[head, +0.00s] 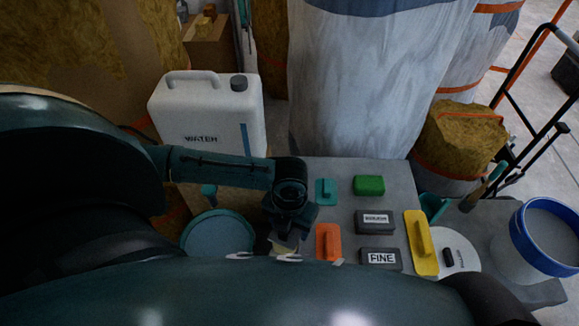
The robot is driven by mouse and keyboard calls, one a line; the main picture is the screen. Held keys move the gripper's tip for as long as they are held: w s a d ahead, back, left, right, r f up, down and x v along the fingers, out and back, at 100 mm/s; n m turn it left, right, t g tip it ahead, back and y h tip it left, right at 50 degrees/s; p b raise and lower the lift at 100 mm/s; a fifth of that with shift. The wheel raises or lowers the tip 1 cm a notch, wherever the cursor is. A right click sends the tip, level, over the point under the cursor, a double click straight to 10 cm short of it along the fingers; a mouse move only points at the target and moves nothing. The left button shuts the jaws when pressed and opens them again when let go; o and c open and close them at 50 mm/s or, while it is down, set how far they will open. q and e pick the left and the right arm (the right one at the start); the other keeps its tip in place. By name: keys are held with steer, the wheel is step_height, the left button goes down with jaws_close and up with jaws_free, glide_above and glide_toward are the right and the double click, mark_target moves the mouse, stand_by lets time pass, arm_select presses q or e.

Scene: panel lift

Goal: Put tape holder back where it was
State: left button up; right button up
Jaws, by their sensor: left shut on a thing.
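My left gripper (286,236) is over the grey table, left of the orange float, and points down. It is shut on a small pale, yellowish thing (284,247), most likely the tape holder. The gripper and my own body in the foreground hide much of it, and I cannot tell whether it touches the table. My right gripper is not in view.
The grey table (340,178) holds an orange float (328,243), teal float (326,190), green block (369,185), "ROUGH" block (375,222), "FINE" block (381,258) and yellow float (421,243). A white water canister (205,115) stands behind my left arm; a blue-rimmed bucket (548,235) is at right.

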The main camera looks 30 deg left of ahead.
arm_select(q)
step_height(320, 180, down, 6)
steer(key=shift+r+b, duration=0.15)
steer(key=shift+b, duration=0.15)
steer(key=o, duration=1.1)
steer(key=shift+r, duration=0.1)
